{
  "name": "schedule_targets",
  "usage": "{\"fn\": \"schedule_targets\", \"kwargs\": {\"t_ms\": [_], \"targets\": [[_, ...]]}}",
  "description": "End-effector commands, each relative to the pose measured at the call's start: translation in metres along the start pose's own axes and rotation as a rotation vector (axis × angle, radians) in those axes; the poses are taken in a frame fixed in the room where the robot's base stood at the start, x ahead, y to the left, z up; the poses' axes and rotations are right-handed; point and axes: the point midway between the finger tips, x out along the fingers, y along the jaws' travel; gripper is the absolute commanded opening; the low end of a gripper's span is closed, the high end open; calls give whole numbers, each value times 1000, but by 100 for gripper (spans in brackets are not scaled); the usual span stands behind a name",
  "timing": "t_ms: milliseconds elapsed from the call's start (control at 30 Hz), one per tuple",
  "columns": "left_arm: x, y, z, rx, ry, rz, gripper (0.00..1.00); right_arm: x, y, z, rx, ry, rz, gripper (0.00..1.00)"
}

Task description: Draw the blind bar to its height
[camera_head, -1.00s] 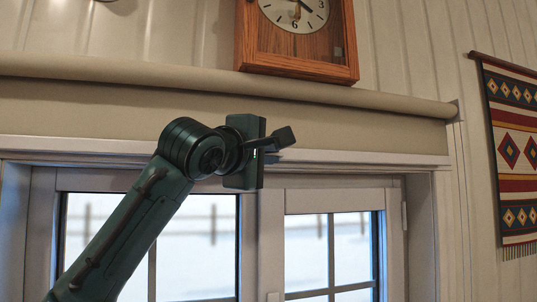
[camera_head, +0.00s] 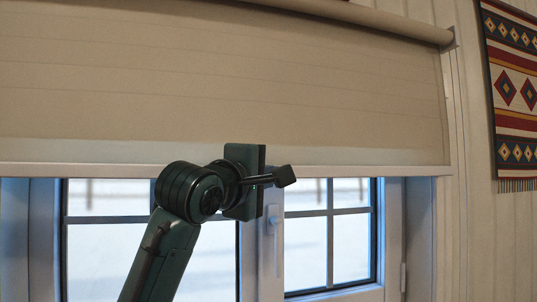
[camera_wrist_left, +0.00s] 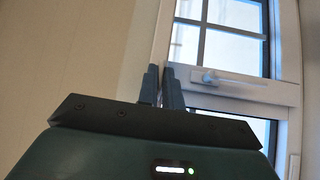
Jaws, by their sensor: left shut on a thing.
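The beige roller blind (camera_head: 220,75) hangs partly down over the window. Its pale bottom bar (camera_head: 375,170) runs level across the upper part of the window panes. My left gripper (camera_head: 283,177) is at the bar near the middle of its length, in front of the window. In the left wrist view its two fingers (camera_wrist_left: 162,88) are close together on the edge of the bar (camera_wrist_left: 160,45), with the blind cloth to their left. The gripper is shut on the bar. The fingertips partly hide the grip point. My right gripper is not in view.
The white window frame (camera_head: 420,250) and its handle (camera_head: 275,226) lie below and behind the bar; the handle also shows in the left wrist view (camera_wrist_left: 208,76). The blind's roll (camera_head: 400,25) is at the top. A patterned wall hanging (camera_head: 512,90) is at the right.

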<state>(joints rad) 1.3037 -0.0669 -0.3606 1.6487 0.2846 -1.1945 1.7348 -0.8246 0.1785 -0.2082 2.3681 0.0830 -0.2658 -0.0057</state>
Motion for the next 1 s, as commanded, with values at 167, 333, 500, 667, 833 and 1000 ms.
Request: {"fn": "schedule_targets", "kwargs": {"t_ms": [167, 333, 500, 667, 833, 1000], "targets": [[-4, -54, 6, -2, -1, -3, 0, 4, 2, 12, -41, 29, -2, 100], [-7, -80, 7, -1, 0, -2, 0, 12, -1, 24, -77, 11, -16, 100], [-8, -93, 9, -1, 0, -1, 0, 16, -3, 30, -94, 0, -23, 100], [-8, -96, 10, 1, 0, 0, 0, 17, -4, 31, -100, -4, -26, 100], [-8, -96, 9, 1, 0, 0, 0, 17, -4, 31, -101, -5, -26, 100], [-8, -96, 9, 1, 0, 0, 10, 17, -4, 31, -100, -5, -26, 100]]}}
